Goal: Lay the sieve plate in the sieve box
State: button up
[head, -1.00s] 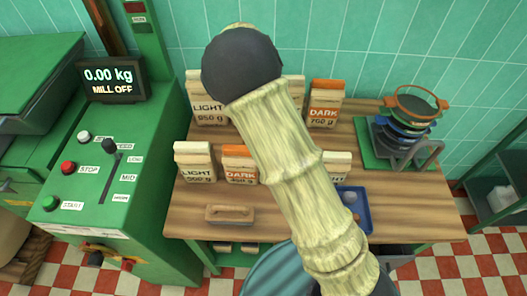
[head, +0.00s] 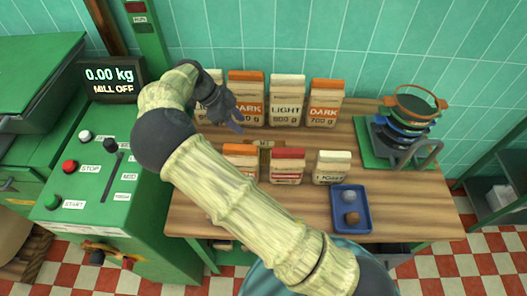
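A stack of round sieve pieces with orange, dark and blue rims (head: 408,118) stands at the right of the wooden table, with a grey bracket beside it. I cannot tell which part of it, if any, is the sieve plate or the sieve box. My gripper (head: 238,121) is in the head view at the table's back left, close to the back-row bags and well left of the stack. Its dark fingers are small and partly overlap, so whether they are open or shut does not show. I see no sieve piece in it.
Back-row bags (head: 288,100) and front-row bags (head: 287,166) crowd the table's middle. A blue tray (head: 337,222) with two small lumps lies at the front right. A green mill console (head: 110,210) stands left. My arm hides the table's front left.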

jog(key=p, duration=0.1)
send_near(263, 147)
jog(key=x, duration=0.5)
jog(key=shift+w+d+f, duration=0.1)
jog(key=shift+w+f, duration=0.05)
jog(key=shift+w, duration=0.1)
jog(key=shift+s+d+f+p, duration=0.15)
jog(key=shift+d+f+p, duration=0.2)
jog(key=shift+f+p, duration=0.15)
jog(key=p+x, duration=0.1)
jog(key=x, duration=0.3)
jog(key=shift+a, duration=0.15)
grip_shut()
dwell(1.1)
